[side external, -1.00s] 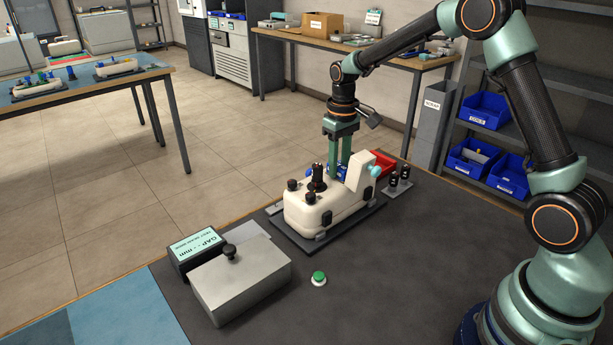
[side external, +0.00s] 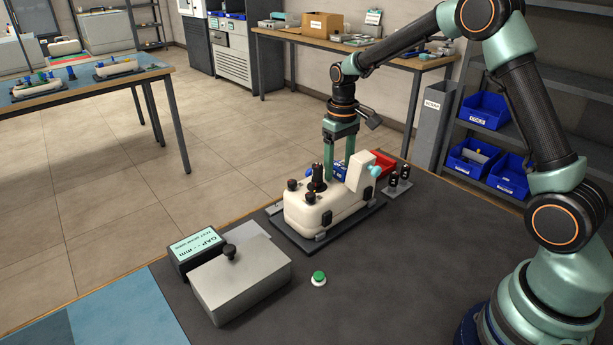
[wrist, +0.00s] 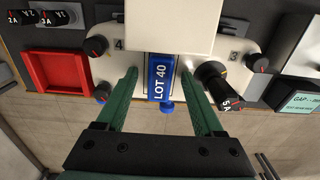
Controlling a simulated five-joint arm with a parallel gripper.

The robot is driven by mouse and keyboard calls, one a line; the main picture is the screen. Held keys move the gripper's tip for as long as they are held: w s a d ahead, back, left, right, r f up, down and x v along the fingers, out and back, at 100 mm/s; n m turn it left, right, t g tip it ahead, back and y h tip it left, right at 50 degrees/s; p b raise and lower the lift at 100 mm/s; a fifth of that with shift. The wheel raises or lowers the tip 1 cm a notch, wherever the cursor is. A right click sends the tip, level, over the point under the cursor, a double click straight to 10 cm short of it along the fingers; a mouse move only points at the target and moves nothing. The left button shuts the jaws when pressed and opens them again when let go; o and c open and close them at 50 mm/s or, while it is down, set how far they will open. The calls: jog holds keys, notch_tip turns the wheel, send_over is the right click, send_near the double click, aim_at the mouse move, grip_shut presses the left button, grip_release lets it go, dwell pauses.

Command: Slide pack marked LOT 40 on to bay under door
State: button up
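The blue pack marked LOT 40 (wrist: 160,82) lies on top of the cream monitor (wrist: 112,68). Its far end meets or passes under the cream door (wrist: 170,25), which hides what lies beyond. In the side view the door (side external: 361,172) stands raised, with a pale blue knob, and the pack (side external: 341,171) shows partly behind it. My gripper (wrist: 162,74) is open, its green fingers pointing down on either side of the pack with a gap on both sides. In the side view my gripper (side external: 339,176) is low at the monitor's back; its tips are partly hidden.
A red tray (wrist: 57,70) and two small dark cylinders (side external: 399,178) stand beside the monitor. Dark knobs, including a tall one (side external: 317,178), rise from its top. A grey block (side external: 240,288), a gap gauge (side external: 196,250) and a green button (side external: 319,278) sit in front.

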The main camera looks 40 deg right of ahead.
jog(key=s+a+r+t, duration=0.1)
jog(key=s+r, duration=0.1)
jog(key=r, duration=0.6)
jog(key=s+a+r, duration=0.1)
jog(key=s+r, duration=0.1)
jog(key=r, duration=0.6)
jog(key=s+a+f+t, duration=0.1)
jog(key=s+a+t, duration=0.1)
jog(key=s, duration=0.5)
jog(key=s+a+t, duration=0.2)
jog(key=s, duration=0.5)
jog(key=shift+s+a+f+t, duration=0.25)
jog(key=shift+f+t, duration=0.05)
jog(key=shift+f, duration=0.1)
